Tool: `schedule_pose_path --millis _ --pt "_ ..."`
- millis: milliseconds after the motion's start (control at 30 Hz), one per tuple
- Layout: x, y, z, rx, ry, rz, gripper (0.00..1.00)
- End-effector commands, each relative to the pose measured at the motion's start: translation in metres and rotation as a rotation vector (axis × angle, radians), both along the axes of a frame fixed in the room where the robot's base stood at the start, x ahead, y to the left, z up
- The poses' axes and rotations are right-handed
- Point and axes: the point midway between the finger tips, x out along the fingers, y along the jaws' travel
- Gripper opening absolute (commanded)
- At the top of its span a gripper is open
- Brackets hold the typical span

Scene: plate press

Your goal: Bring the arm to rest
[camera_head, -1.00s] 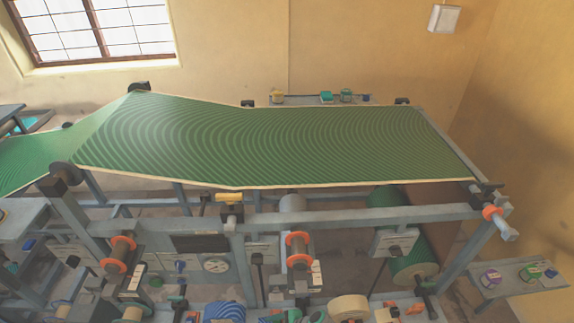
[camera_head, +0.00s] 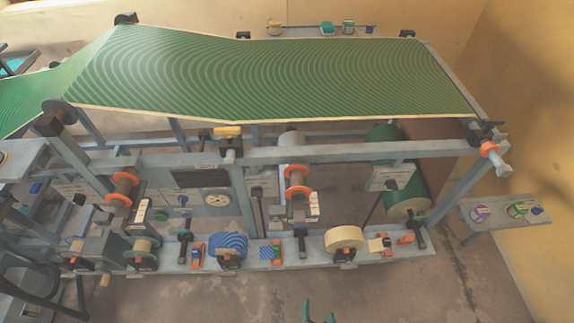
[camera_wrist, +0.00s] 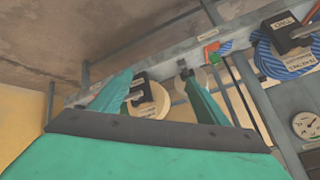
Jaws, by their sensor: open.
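My gripper (camera_head: 318,312) shows only as teal fingertips at the bottom edge of the head view, over the floor in front of the press. In the wrist view both teal fingers of my gripper (camera_wrist: 158,80) are spread apart, with nothing held between them. The cream roll (camera_wrist: 150,102) on the press's lower rail shows behind the gap between the fingers; the gripper looks apart from it. The rest of my arm is out of view.
The press frame (camera_head: 350,153) carries a green patterned web (camera_head: 270,80) on top. Its lower rail holds a blue roll (camera_head: 229,246), the cream roll (camera_head: 344,237) and several small parts. A small side table (camera_head: 495,222) stands at right. The floor (camera_head: 400,290) in front is clear.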

Motion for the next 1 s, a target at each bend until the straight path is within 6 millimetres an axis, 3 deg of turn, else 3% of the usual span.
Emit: schedule_pose_path --millis 33,167,300,500,600,700,800,1000 --pt "-0.012 0.006 0.018 -0.038 -0.033 0.034 0.69" --pt "-0.032 0.026 0.071 -0.137 -0.137 0.124 0.69" --pt "-0.051 0.051 0.136 -0.234 -0.254 0.207 0.69" --pt "-0.072 0.086 0.235 -0.359 -0.419 0.292 0.69" --pt "-0.077 0.098 0.274 -0.405 -0.481 0.311 0.69" --pt "-0.081 0.105 0.301 -0.436 -0.524 0.322 0.69" --pt "-0.082 0.108 0.315 -0.452 -0.547 0.325 0.69" --pt "-0.082 0.109 0.318 -0.456 -0.553 0.328 0.66"
